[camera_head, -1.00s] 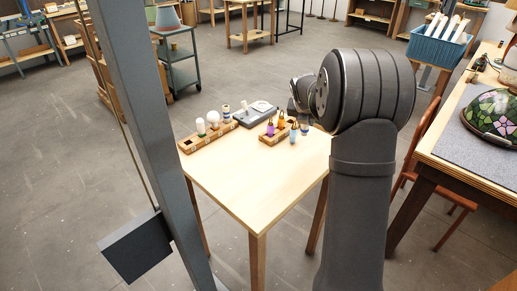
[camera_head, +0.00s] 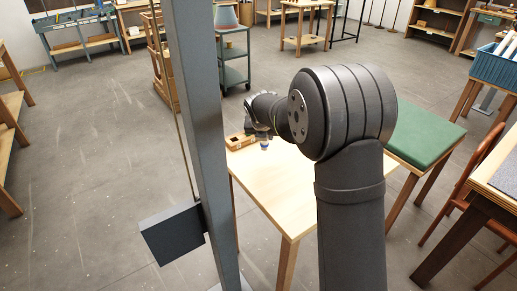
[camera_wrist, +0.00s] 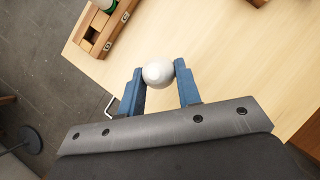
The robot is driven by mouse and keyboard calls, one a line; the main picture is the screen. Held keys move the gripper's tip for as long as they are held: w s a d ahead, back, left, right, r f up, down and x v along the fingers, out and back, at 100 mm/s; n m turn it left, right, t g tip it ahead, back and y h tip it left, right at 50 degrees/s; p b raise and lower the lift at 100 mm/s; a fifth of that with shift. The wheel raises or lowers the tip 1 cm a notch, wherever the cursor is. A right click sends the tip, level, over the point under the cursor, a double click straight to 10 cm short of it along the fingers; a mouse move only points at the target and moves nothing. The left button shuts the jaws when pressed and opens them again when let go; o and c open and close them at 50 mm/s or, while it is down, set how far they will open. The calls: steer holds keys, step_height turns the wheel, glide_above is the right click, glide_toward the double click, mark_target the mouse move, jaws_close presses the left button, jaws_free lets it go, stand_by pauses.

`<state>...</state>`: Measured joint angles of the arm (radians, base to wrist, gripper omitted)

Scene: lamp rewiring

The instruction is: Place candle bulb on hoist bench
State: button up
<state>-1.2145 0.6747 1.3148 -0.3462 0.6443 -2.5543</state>
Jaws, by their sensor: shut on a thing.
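My gripper (camera_wrist: 160,68) is shut on a white, rounded bulb in the wrist view. This bulb (camera_wrist: 158,75) sits between the two blue fingertips. I see it nearly end-on, so its full candle shape cannot be told. In the head view, the gripper end is small and partly hidden by my arm, over the far left part of a pale wooden bench (camera_head: 262,189). The same pale top (camera_wrist: 215,55) lies below the bulb in the wrist view. No label shows whether this is the hoist bench. Any gap between bulb and top is unclear.
A wooden rack (camera_wrist: 101,45) with a green item stands at the bench's edge, upper left in the wrist view; it also shows in the head view (camera_head: 238,143). A green-topped bench (camera_head: 425,135) stands to the right. The top around the bulb is clear.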

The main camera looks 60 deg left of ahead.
steer(key=shift+s+a+f, duration=0.45)
steer(key=shift+a+f, duration=0.15)
steer(key=shift+f, duration=0.55)
steer(key=shift+s+a+f, duration=0.5)
steer(key=shift+a+f, duration=0.15)
steer(key=shift+f, duration=0.45)
steer(key=shift+s+a+f, duration=0.45)
steer(key=shift+a+f, duration=0.15)
steer(key=shift+f, duration=0.55)
steer(key=shift+f, duration=0.1)
steer(key=o, duration=1)
steer(key=shift+c, duration=0.2)
steer(key=shift+s+d+r, duration=0.1)
steer(key=shift+d+r, duration=0.05)
steer(key=shift+r, duration=0.3)
steer(key=v, duration=0.6)
steer(key=shift+d+r, duration=0.15)
steer(key=shift+r, duration=0.2)
steer(key=shift+s, duration=0.1)
